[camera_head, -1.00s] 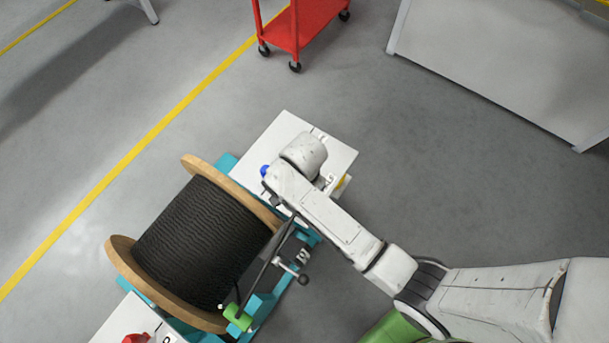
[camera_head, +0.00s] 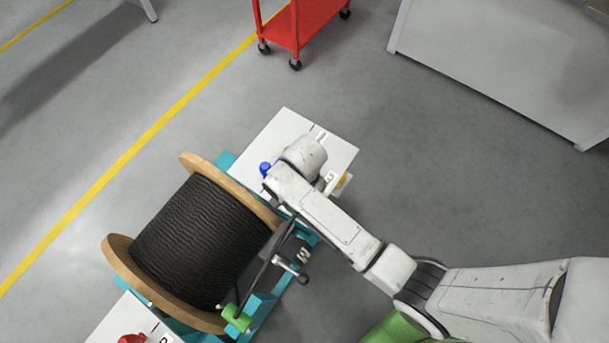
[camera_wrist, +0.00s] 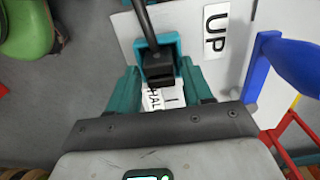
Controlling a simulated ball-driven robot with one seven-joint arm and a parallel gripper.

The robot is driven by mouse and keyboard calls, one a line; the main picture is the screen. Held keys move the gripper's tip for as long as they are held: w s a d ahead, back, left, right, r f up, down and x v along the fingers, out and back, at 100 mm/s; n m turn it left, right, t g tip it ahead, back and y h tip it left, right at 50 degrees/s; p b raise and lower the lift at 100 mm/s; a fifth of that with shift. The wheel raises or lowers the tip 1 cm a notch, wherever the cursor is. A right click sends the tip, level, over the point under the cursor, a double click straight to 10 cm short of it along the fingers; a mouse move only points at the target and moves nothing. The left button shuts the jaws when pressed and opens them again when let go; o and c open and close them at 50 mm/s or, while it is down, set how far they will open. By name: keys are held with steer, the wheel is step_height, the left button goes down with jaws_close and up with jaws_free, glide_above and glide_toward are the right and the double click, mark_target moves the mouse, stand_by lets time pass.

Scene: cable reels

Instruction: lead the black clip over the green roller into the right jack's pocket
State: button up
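The black clip (camera_wrist: 158,72) is at the end of a dark cable (camera_wrist: 146,22) in the wrist view. The teal fingers of my gripper (camera_wrist: 160,62) stand on both sides of it and appear closed on it. In the head view my arm hides the clip and fingers. The cable runs from the green roller (camera_head: 237,318), beside the reel, up to beneath my wrist. The teal frame (camera_head: 262,305) beside the reel shows in part. The right jack's pocket cannot be made out; my arm covers that area.
The wooden reel (camera_head: 116,262) of black cable stands left of my arm. A white panel (camera_head: 275,130) lies beyond it, with a blue knob (camera_head: 265,169). A crank handle (camera_head: 292,268) sticks out below my wrist.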

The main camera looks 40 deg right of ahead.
steer(key=shift+o, duration=1)
step_height(320, 180, up, 11)
steer(key=shift+p, duration=0.45)
steer(key=shift+f, duration=0.15)
steer(key=s+d+r+n, duration=0.1)
steer(key=s+d+n, duration=0.3)
steer(key=s+n, duration=0.3)
steer(key=s+d+r+n+t, duration=0.1)
steer(key=s+d+n, duration=0.2)
steer(key=s+n, duration=0.4)
steer(key=shift+s+d+r, duration=0.2)
steer(key=shift+s+d, duration=0.2)
steer(key=shift+s, duration=0.85)
